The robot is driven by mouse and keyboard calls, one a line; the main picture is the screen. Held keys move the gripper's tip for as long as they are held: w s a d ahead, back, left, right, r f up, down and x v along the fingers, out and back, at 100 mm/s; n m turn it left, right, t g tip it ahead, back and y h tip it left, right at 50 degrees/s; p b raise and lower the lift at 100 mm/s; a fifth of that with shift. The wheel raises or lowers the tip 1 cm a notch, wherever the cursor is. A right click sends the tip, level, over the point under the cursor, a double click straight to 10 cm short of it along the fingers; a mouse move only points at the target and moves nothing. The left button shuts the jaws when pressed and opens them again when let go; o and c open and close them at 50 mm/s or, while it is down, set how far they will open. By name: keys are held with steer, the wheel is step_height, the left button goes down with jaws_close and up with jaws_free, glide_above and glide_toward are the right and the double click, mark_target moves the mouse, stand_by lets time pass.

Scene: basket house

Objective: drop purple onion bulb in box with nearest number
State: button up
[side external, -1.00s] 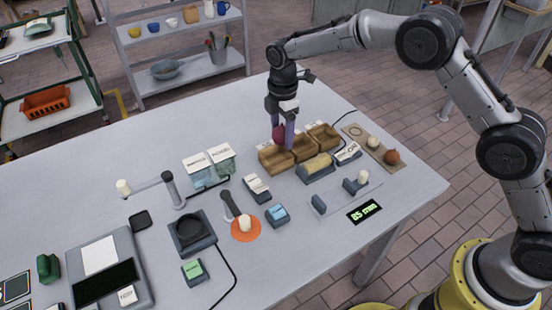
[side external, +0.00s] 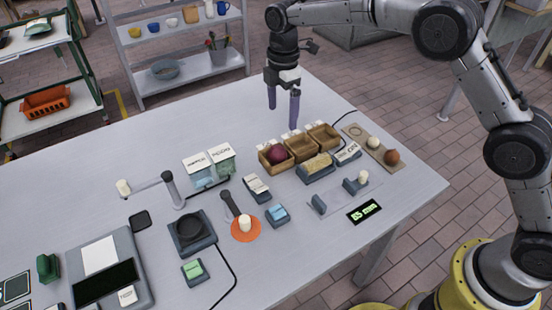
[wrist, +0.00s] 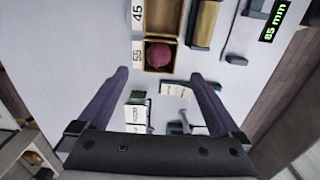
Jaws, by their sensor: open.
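The purple onion bulb (side external: 278,154) rests in the leftmost of three wooden boxes in the side view. In the wrist view the onion (wrist: 160,54) lies in a box (wrist: 149,67) beside a card reading 55 (wrist: 137,54); the neighbouring card reads 45 (wrist: 138,13). The middle box (side external: 293,141) and right box (side external: 334,138) look empty in the side view. My gripper (side external: 283,117) is open and empty, above and behind the boxes, apart from the onion.
A pale bulb (side external: 373,142) and a brown-orange bulb (side external: 392,157) sit on a board right of the boxes. A caliper-like fixture (side external: 340,196) stands in front. Labelled containers (side external: 208,167) and a lamp-like arm (side external: 165,186) stand left. The table's back left is clear.

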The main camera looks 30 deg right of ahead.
step_height(320, 180, up, 6)
steer(key=shift+r, duration=0.2)
stand_by(0.3)
steer(key=s+d+r+m+t, duration=0.1)
steer(key=s+d+r, duration=0.2)
steer(key=r, duration=0.4)
steer(key=s+d+r+t, duration=0.1)
steer(key=s+d+r, duration=0.15)
steer(key=r, duration=0.35)
steer(key=s+d+r+m+t, duration=0.1)
steer(key=s+d+r+m, duration=0.15)
steer(key=s, duration=0.35)
steer(key=s+d+r+m+t, duration=0.1)
steer(key=s+d+r, duration=0.2)
steer(key=s, duration=0.2)
steer(key=s+d+f+m+t, duration=0.1)
steer(key=s+d+f+m, duration=0.2)
steer(key=s, duration=0.6)
steer(key=s+d+f+m+t, duration=0.1)
steer(key=s+f+m, duration=0.35)
steer(key=s, duration=0.45)
step_height(320, 180, down, 6)
steer(key=s+m, duration=0.3)
steer(key=m, duration=0.3)
steer(key=shift+f, duration=0.25)
